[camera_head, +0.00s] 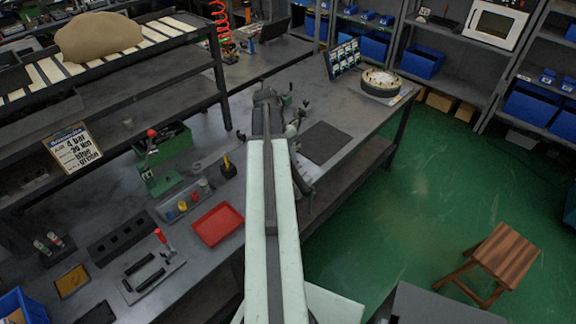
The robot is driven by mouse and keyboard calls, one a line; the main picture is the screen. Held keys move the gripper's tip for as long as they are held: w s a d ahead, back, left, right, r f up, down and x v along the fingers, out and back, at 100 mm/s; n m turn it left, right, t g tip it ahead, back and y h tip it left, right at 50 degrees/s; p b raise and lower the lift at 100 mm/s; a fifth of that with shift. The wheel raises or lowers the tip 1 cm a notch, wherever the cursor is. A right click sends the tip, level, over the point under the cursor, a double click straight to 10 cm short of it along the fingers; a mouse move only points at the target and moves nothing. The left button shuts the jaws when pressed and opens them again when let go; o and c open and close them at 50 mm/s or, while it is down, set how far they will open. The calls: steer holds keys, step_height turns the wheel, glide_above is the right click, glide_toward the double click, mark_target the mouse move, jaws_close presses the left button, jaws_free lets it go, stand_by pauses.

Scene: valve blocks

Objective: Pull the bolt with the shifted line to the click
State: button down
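My pale arm reaches from the bottom centre over the grey workbench (340,95). My gripper (266,93) is the small dark end of the arm, above the bench's middle. It is too small and dark to tell whether it is open or shut. Small green and grey fittings with dark knobs (291,130) stand just right of the arm's end, partly hidden by it; they may be valve blocks. No single bolt and no shifted line can be made out at this size.
A red tray (217,224), a green lever press (160,165) and a red-handled fixture (153,275) stand left of my arm. A dark mat (324,143) lies right of it. A round gauge-like device (380,83) sits at the far right end. A wooden stool (505,255) stands on open green floor.

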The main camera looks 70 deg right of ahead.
steer(key=shift+s+d+n+h, duration=0.3)
steer(key=shift+s+d+n, duration=0.25)
steer(key=shift+d+n, duration=0.15)
steer(key=shift+r, duration=0.1)
step_height(320, 180, up, 7)
steer(key=p, duration=0.7)
stand_by(0.3)
